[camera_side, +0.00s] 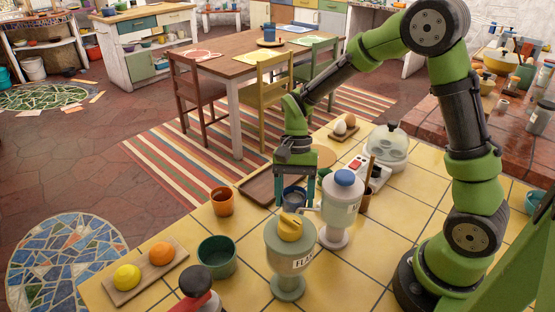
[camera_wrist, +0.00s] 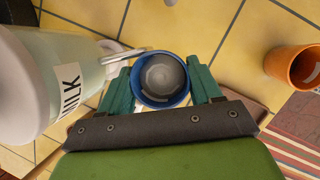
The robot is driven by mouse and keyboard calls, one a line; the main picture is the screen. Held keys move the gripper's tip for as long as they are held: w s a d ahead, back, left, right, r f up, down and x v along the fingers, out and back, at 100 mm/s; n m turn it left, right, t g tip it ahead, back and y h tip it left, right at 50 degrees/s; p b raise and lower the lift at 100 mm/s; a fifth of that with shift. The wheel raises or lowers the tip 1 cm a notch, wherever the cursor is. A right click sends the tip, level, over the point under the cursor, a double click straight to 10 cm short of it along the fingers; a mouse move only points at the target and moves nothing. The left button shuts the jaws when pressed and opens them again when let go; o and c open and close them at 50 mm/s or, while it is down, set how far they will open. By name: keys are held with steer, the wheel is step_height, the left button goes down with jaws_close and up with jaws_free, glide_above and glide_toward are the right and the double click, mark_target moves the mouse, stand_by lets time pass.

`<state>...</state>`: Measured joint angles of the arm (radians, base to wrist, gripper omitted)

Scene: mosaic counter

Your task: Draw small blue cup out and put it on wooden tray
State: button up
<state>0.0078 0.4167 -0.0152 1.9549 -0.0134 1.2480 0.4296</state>
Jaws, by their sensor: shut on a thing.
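My gripper (camera_side: 295,193) points down and is shut on the small blue cup (camera_side: 294,197), one finger on each side of it. In the wrist view the cup (camera_wrist: 160,80) sits between the teal fingers (camera_wrist: 162,84), upright, with a grey inside. The side view does not show clearly whether the cup touches the counter. The brown wooden tray (camera_side: 257,190) lies just left of the cup, partly hidden behind my gripper. In the wrist view, a brown corner that looks like the tray shows beside the right finger.
A milk dispenser (camera_side: 341,205) stands close right of the cup; its spout (camera_wrist: 124,53) reaches near the cup. A yellow-lidded dispenser (camera_side: 290,255) stands in front. An orange cup (camera_side: 222,202) and green pot (camera_side: 217,257) are left. A red-buttoned device (camera_side: 354,170) is behind.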

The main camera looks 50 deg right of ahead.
mark_target(293, 200)
steer(key=shift+s+a+f+g, duration=0.3)
steer(key=shift+s+a+f, duration=0.05)
steer(key=shift+s, duration=0.1)
steer(key=shift+f, duration=0.3)
steer(key=shift+c, duration=0.7)
steer(key=shift+s+a, duration=0.1)
steer(key=shift+c, duration=0.6)
steer(key=shift+f, duration=0.25)
steer(key=shift+x, duration=1.2)
jaws_close()
steer(key=shift+w+d+f, duration=0.15)
steer(key=shift+w+d, duration=0.1)
steer(key=shift+w, duration=0.05)
steer(key=shift+w+d, duration=1.4)
steer(key=shift+w, duration=0.1)
